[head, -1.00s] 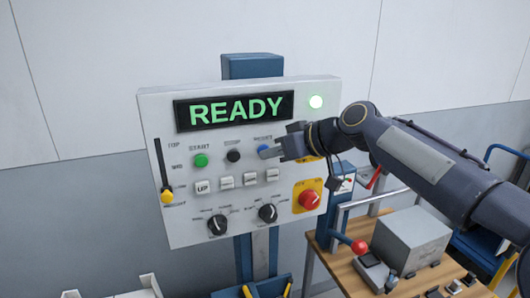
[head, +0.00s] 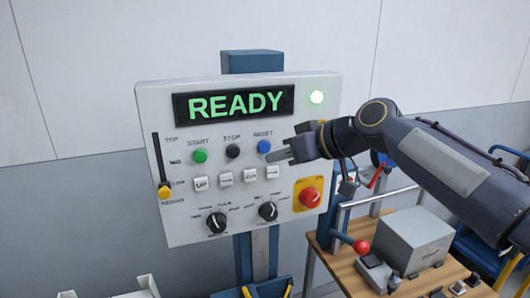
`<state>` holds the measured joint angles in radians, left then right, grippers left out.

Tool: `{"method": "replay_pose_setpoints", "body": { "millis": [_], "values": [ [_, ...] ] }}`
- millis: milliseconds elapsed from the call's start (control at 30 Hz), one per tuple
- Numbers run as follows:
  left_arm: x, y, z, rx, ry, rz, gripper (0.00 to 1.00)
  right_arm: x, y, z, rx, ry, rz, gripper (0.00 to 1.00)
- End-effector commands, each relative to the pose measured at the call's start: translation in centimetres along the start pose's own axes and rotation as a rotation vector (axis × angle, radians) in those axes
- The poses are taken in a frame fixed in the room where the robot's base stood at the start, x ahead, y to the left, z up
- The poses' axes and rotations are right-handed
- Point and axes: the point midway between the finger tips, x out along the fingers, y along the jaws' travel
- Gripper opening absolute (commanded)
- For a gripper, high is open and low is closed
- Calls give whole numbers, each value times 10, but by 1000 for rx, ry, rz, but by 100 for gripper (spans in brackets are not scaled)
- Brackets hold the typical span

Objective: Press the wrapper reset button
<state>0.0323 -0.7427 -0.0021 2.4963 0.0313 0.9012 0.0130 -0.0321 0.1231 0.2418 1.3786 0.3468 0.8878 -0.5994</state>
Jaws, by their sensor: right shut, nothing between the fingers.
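The wrapper control panel (head: 170,220) is a white box on a blue post with a lit green READY display (head: 235,103). The blue reset button (head: 264,147) is in the upper button row, at its right end, under its label. My right gripper (head: 270,157) is shut and empty. Its fingertips are just right of and slightly below the blue button in the picture, and the button is in clear view. Whether the fingertips touch the panel I cannot tell. My left gripper is not in view.
A green start button (head: 200,156) and a black stop button (head: 233,151) sit left of the blue one. A red emergency stop (head: 309,197) is close below my right gripper. A wooden cart (head: 345,275) with a grey box (head: 411,238) stands at the lower right.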

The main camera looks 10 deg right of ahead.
Motion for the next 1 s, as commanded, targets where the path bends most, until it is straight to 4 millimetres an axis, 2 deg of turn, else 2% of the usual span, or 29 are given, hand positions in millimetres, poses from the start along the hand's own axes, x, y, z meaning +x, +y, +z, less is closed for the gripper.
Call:
{"method": "replay_pose_setpoints", "body": {
  "millis": [100, 333, 1000],
  "values": [
    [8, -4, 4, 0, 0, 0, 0, -8, -6, 8, -1, 2, 1, 0],
    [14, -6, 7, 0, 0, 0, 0, -20, -15, 16, -1, 1, 0, 0],
    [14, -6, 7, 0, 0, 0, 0, -22, -16, 18, 5, -4, 4, 0]
  ]
}}
